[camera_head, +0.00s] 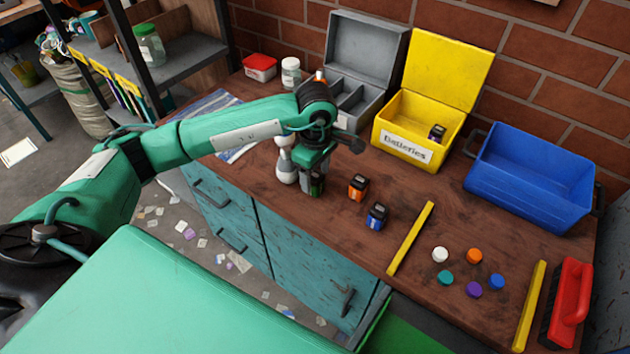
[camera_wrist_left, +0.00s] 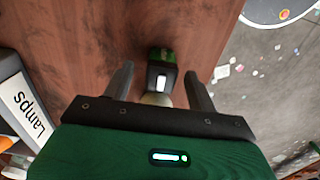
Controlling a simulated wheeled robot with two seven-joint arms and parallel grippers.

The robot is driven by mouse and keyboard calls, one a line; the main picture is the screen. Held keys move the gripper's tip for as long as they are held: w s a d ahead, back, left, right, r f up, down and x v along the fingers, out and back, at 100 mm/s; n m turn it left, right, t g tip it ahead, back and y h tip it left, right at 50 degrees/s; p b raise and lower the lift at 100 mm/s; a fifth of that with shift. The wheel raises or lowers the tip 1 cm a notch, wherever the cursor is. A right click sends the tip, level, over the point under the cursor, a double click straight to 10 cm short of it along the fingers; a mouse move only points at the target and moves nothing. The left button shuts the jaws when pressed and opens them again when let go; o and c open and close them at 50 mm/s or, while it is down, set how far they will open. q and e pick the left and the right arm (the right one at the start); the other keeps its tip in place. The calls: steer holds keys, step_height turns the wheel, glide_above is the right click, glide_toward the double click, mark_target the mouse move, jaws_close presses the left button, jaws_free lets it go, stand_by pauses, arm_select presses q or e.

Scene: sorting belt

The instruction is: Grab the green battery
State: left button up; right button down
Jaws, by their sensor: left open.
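The green battery (camera_head: 317,188), dark with a green top, stands on the brown workbench (camera_head: 400,205) under my left gripper (camera_head: 314,168). In the left wrist view the battery (camera_wrist_left: 162,56) lies between the two fingers of my left gripper (camera_wrist_left: 158,78). The fingers are open, with a gap visible on both sides of the battery. The gripper partly hides the battery in the head view. An orange battery (camera_head: 358,187) and a blue battery (camera_head: 377,216) stand to its right. My right gripper is not in view.
A white bulb (camera_head: 285,165) stands close left of the gripper. Behind are a grey compartment box (camera_head: 365,60) and a yellow "Batteries" box (camera_head: 405,148) holding one battery (camera_head: 437,133). A blue bin (camera_head: 530,180), yellow bars (camera_head: 410,240) and several coloured caps (camera_head: 474,256) are further right.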

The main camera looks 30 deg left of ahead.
mark_target(315, 175)
arm_select(q)
step_height(315, 175, down, 3)
steer(key=shift+f, duration=0.15)
steer(key=shift+c, duration=0.2)
steer(key=shift+a, duration=0.1)
steer(key=c, duration=1.1)
